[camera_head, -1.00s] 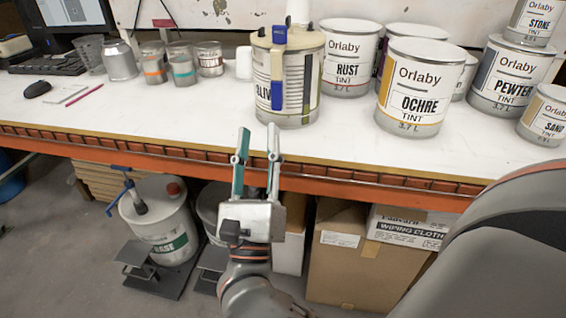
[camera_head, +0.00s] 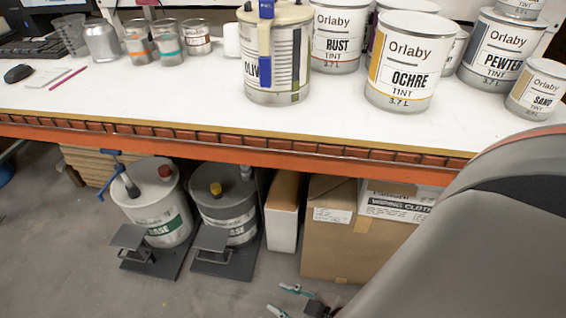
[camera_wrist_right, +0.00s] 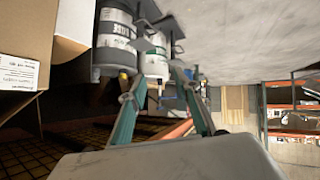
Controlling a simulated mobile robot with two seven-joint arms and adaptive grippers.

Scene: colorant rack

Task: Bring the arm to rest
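My right gripper (camera_head: 277,298) is low at the bottom edge of the head view, below the bench and in front of the cardboard box. Its two teal fingers are apart with nothing between them. In the right wrist view the gripper (camera_wrist_right: 160,82) also shows spread, empty fingers, with the base containers and floor beyond. Part of my right arm fills the lower right of the head view. My left gripper is not in view.
The white bench (camera_head: 180,97) with its orange edge carries the OLIVE can (camera_head: 285,70), OCHRE can (camera_head: 402,60) and several others. Below stand two BASE containers (camera_head: 228,205) and a cardboard box (camera_head: 328,235). Grey floor (camera_head: 60,250) is clear at left.

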